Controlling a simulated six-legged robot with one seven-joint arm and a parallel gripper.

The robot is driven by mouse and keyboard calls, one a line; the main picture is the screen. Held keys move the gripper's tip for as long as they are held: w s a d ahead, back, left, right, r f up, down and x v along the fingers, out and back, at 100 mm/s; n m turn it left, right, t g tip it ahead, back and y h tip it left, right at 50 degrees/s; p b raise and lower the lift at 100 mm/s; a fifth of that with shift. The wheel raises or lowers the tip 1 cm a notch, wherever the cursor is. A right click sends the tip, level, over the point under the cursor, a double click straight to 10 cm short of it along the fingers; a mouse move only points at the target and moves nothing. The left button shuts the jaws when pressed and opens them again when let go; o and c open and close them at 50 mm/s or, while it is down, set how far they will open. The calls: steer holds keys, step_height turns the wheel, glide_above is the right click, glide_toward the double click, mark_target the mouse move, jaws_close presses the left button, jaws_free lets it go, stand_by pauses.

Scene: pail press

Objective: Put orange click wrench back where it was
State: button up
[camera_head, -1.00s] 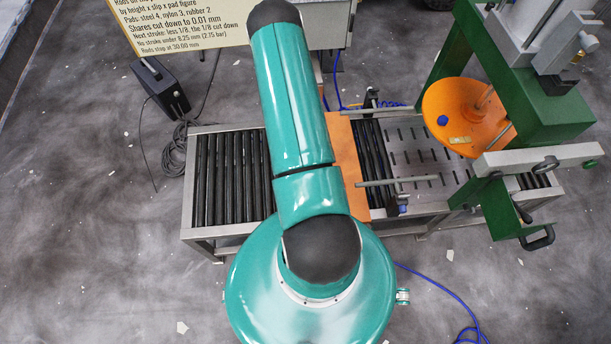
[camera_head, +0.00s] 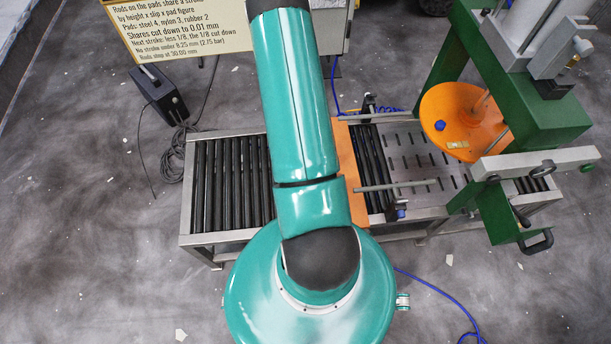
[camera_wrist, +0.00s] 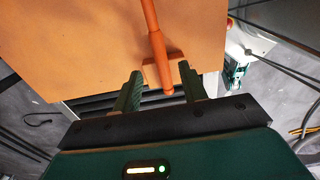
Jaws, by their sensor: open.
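In the wrist view the orange click wrench (camera_wrist: 157,50) shows as a long thin shaft running up the picture, with a wider part at its lower end, against a flat orange panel (camera_wrist: 75,40). My gripper (camera_wrist: 160,78) is open, with its two green fingers apart on either side of the wrench's lower end. I see no clear contact between the fingers and the wrench. In the head view my arm covers the wrench and the gripper. Part of the orange panel (camera_head: 352,180) shows there beside the arm, across the conveyor.
A roller conveyor (camera_head: 225,185) lies under my arm. A green press (camera_head: 520,105) with an orange disc (camera_head: 462,120) stands at the right. A black box (camera_head: 160,95) with cables is on the floor at left. A lettered sign (camera_head: 185,30) is at the top.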

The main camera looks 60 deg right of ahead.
steer(key=w+a+r+m+t+h, duration=0.15)
steer(key=w+r, duration=0.35)
steer(key=r, duration=0.5)
steer(key=w+a+r+m, duration=0.15)
steer(key=w+r, duration=0.25)
steer(key=r, duration=0.7)
steer(key=w+a+r+m+t+h, duration=0.1)
steer(key=w+a+r, duration=0.3)
steer(key=r, duration=0.6)
steer(key=s+a+r+m+t+y, duration=0.1)
steer(key=s+a+r+m, duration=0.1)
steer(key=a+r, duration=0.7)
steer(key=s+a+r+m+t+y, duration=0.1)
steer(key=s+a+r, duration=0.3)
steer(key=a+r, duration=0.5)
step_height(320, 180, up, 3)
steer(key=shift+f+m+t, duration=0.15)
steer(key=shift+m+t, duration=0.4)
steer(key=shift+m, duration=0.05)
steer(key=shift+y, duration=0.25)
steer(key=shift+c, duration=0.6)
